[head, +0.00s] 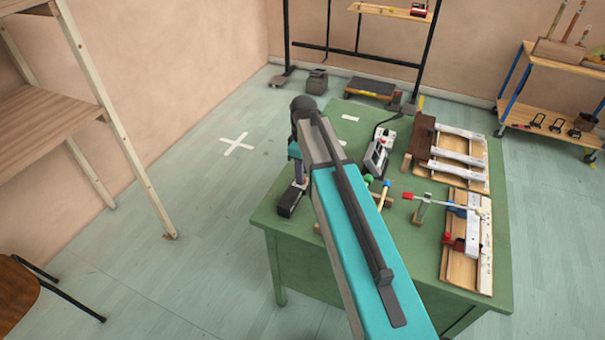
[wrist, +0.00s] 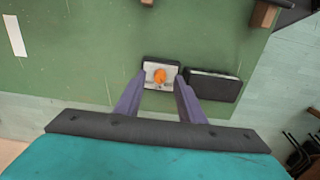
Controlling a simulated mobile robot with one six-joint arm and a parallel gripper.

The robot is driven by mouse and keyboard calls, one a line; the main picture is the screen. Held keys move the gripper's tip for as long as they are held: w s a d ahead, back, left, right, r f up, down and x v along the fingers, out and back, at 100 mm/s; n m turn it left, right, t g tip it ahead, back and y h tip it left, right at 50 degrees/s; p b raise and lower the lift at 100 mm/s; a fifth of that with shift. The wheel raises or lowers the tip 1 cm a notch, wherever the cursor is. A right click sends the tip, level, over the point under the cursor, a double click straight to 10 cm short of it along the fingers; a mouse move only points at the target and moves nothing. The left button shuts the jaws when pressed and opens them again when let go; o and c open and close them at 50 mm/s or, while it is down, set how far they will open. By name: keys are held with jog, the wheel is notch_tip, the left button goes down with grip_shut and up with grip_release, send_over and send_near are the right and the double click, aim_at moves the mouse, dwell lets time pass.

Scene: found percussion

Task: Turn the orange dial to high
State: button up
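The orange dial (wrist: 159,75) sits on a small box with a pale top plate (wrist: 149,67) on the green table, seen in the wrist view. Its setting marks are too small to read. My gripper (wrist: 160,80) is open, with its two purple fingers apart and their tips at the left and right of the dial's box in the picture. I cannot tell how far above the dial they are. In the head view my gripper (head: 298,180) points down at the table's left edge, and my arm hides the dial.
A black box (wrist: 213,86) lies right beside the dial box; it also shows in the head view (head: 291,200). The green table (head: 345,271) holds a grey-white device (head: 378,155), coloured mallets (head: 384,192) and wooden frames with white bars (head: 460,158) farther right.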

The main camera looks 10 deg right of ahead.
jog(key=shift+f, duration=0.65)
grip_shut()
